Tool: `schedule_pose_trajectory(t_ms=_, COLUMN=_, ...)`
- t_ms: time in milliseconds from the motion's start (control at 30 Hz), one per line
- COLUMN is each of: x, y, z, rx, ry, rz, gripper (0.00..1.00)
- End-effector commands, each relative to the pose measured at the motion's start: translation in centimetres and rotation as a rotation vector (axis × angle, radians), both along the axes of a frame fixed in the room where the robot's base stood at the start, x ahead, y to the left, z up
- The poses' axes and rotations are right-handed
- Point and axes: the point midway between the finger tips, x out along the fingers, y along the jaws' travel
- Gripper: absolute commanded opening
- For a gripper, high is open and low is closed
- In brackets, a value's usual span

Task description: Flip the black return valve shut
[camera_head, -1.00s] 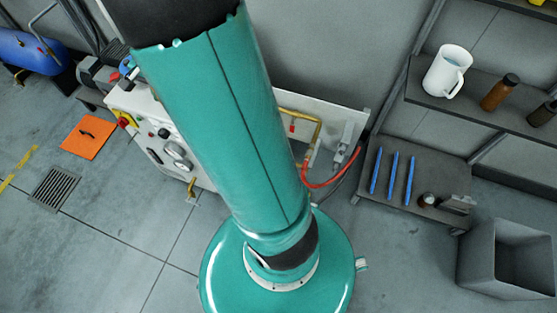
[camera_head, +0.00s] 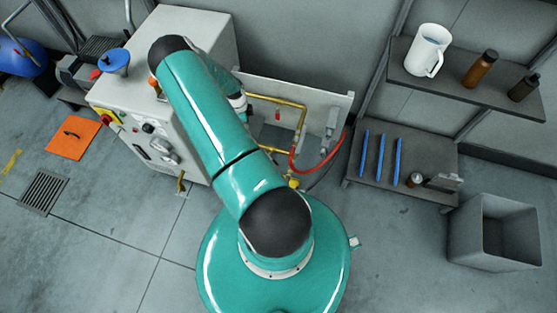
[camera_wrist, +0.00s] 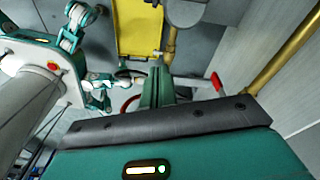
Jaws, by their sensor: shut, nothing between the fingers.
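I cannot clearly pick out a black return valve in either view. Brass pipework (camera_head: 302,120) with a small red handle (camera_head: 277,115) runs along the panel beside the white machine. In the wrist view a brass pipe (camera_wrist: 283,66) crosses the right side, and a red-tipped lever (camera_wrist: 216,82) lies right of my gripper. A dark curved piece (camera_wrist: 128,73) shows just left of the fingertips; I cannot tell if it is the valve. My gripper (camera_wrist: 158,72) is shut and empty. In the head view my arm hides it.
The white machine (camera_head: 190,50) carries a blue funnel-like piece (camera_head: 115,62). A red hose (camera_head: 318,164) loops below the pipes. Shelves with a white jug (camera_head: 428,50) and a grey bin (camera_head: 492,235) stand at right. An orange plate (camera_head: 73,134) lies on the floor at left.

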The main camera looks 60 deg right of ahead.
Motion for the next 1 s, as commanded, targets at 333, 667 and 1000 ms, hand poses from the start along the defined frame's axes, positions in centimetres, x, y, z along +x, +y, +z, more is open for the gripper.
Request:
schedule_pose_trajectory(t_ms=333, x=-12.1, y=-1.8, z=-12.7, rx=-0.074, ry=0.132, rz=-0.309, gripper=0.00)
schedule_pose_trajectory(t_ms=667, x=-14.2, y=-1.9, z=-15.7, rx=-0.088, ry=0.147, rz=-0.351, gripper=0.00)
schedule_pose_trajectory(t_ms=1000, x=-15.8, y=-2.1, z=-21.2, rx=-0.085, ry=0.148, rz=-0.350, gripper=0.00)
